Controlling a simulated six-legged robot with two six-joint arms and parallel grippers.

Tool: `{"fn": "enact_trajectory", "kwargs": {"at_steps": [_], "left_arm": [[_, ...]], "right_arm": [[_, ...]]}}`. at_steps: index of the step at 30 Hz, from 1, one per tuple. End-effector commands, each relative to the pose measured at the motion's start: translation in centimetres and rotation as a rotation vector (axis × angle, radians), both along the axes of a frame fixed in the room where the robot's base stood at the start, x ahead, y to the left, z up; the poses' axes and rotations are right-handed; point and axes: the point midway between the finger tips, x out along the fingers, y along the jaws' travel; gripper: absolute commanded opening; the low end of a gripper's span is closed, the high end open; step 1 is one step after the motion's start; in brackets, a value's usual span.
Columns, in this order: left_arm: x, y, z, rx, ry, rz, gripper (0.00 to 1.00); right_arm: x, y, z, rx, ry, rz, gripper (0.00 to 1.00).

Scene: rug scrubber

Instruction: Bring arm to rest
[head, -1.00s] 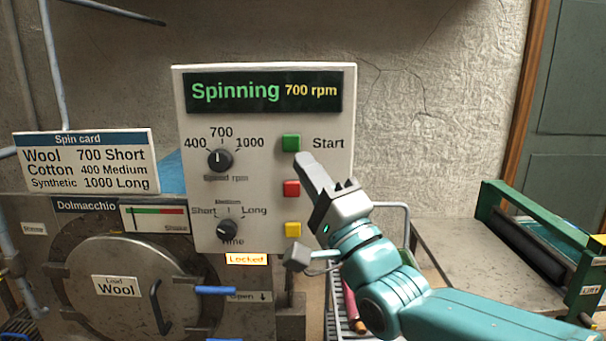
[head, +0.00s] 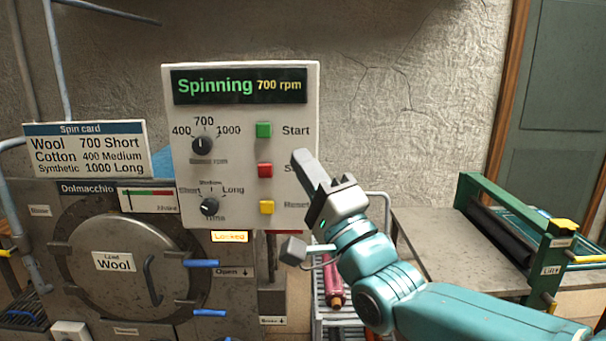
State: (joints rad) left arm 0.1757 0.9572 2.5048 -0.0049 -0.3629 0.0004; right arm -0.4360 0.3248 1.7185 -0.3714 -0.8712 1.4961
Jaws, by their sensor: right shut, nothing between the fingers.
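My right gripper (head: 302,160) is shut and empty. Its fingertips stand in front of the right edge of the control panel (head: 296,222), to the right of the red button (head: 265,170) and below the Start label. I cannot tell how far off the panel they are. The green Start button (head: 264,130) is clear of the fingers. The yellow button (head: 267,207) is also uncovered. The display (head: 240,86) reads "Spinning 700 rpm". My right arm comes in from the lower right. My left gripper is not in view.
The machine's round door (head: 125,275) is labelled "Wool", with a lit "Locked" sign (head: 229,237) above right. The spin card (head: 86,150) stands at left. A green-framed roller table (head: 480,195) is at right.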

Motion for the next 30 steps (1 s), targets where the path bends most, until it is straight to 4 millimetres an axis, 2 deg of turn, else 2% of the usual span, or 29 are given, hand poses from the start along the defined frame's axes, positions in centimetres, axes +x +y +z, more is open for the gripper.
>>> {"fn": "enact_trajectory", "kwargs": {"at_steps": [2, 3, 8, 14, 17, 20, 23, 24, 26, 27, 29, 30], "left_arm": [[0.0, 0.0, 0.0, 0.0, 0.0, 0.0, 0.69], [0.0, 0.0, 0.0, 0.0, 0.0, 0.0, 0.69], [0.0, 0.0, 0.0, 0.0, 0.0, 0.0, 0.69], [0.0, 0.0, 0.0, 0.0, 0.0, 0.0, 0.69], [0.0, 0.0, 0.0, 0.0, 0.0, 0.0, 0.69], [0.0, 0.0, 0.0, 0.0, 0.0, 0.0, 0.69], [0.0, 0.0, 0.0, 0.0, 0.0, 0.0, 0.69], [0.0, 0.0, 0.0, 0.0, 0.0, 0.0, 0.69], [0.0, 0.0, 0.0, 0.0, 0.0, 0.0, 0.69], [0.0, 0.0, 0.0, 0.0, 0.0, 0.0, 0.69], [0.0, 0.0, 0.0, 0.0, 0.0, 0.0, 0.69], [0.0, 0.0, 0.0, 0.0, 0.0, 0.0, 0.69]], "right_arm": [[0.2, -0.2, -0.2, -0.001, 0.003, -0.003, 0.0], [1.0, -1.1, -0.9, -0.003, 0.016, -0.023, 0.0], [3.8, -2.6, -4.4, -0.021, 0.077, -0.063, 0.0], [6.6, -4.3, -10.5, -0.049, 0.188, -0.101, 0.0], [7.8, -5.4, -14.7, -0.062, 0.269, -0.12, 0.0], [8.7, -6.6, -20.2, -0.083, 0.376, -0.142, 0.0], [9.0, -8.2, -27.5, -0.126, 0.52, -0.175, 0.0], [8.8, -8.9, -30.7, -0.153, 0.582, -0.19, 0.0], [8.0, -9.9, -35.8, -0.201, 0.681, -0.209, 0.0], [7.1, -10.5, -39.0, -0.241, 0.743, -0.22, 0.0], [5.5, -11.4, -43.8, -0.306, 0.84, -0.23, 0.0], [4.0, -11.9, -46.8, -0.352, 0.902, -0.233, 0.0]]}}
